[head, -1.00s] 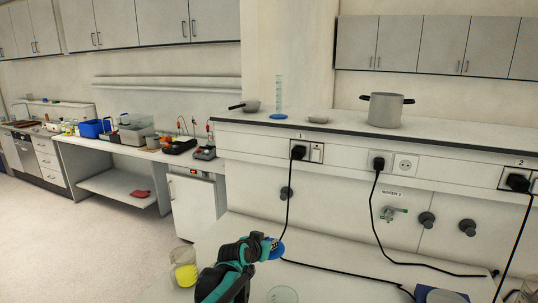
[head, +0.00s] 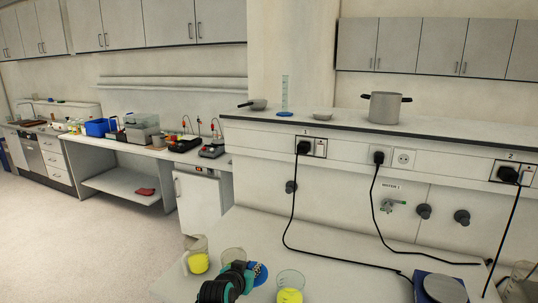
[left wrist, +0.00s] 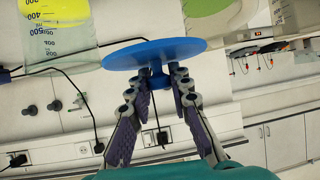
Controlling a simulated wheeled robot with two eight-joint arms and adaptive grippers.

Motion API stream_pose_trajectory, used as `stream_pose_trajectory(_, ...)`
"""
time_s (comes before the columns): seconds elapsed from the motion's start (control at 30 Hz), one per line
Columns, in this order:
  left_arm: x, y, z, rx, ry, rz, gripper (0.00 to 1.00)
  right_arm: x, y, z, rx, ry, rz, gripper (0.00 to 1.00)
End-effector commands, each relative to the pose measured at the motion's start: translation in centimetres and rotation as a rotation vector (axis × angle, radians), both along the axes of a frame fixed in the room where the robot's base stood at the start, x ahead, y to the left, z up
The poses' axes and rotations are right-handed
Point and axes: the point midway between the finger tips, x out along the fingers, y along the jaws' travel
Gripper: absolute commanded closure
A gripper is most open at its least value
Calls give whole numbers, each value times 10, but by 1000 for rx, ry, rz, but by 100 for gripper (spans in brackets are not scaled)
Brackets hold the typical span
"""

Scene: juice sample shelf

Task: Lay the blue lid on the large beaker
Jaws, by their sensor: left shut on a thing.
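My left gripper (head: 256,270) is shut on the knob of the blue lid (left wrist: 155,53), whose disc also shows at the gripper tip in the head view (head: 262,276). One beaker with yellow liquid (head: 290,284) stands on the bench just right of the lid. Another beaker with yellow liquid (head: 198,258) stands left of the gripper. I cannot tell which beaker is the large one. My right gripper is not in view.
A blue device with a grey round plate (head: 444,288) and glassware (head: 520,275) stand at the lower right. Black cables (head: 380,215) hang from the sockets onto the bench. A pot (head: 385,107) stands on the raised shelf.

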Motion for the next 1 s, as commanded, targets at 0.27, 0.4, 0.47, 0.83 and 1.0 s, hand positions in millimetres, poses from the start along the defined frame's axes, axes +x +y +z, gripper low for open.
stream_pose_trajectory(0.27, -84, 60, -37, 0, -1, 131, 100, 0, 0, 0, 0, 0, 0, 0)
stream_pose_trajectory(0.4, -126, 90, -55, 0, -1, 198, 100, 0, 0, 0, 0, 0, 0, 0)
stream_pose_trajectory(0.47, -139, 100, -61, -1, -1, 222, 100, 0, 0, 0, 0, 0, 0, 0)
stream_pose_trajectory(0.83, -172, 123, -103, -1, 0, 272, 100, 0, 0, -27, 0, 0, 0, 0)
stream_pose_trajectory(1.0, -171, 123, -117, 0, 0, 271, 100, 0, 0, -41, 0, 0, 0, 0)
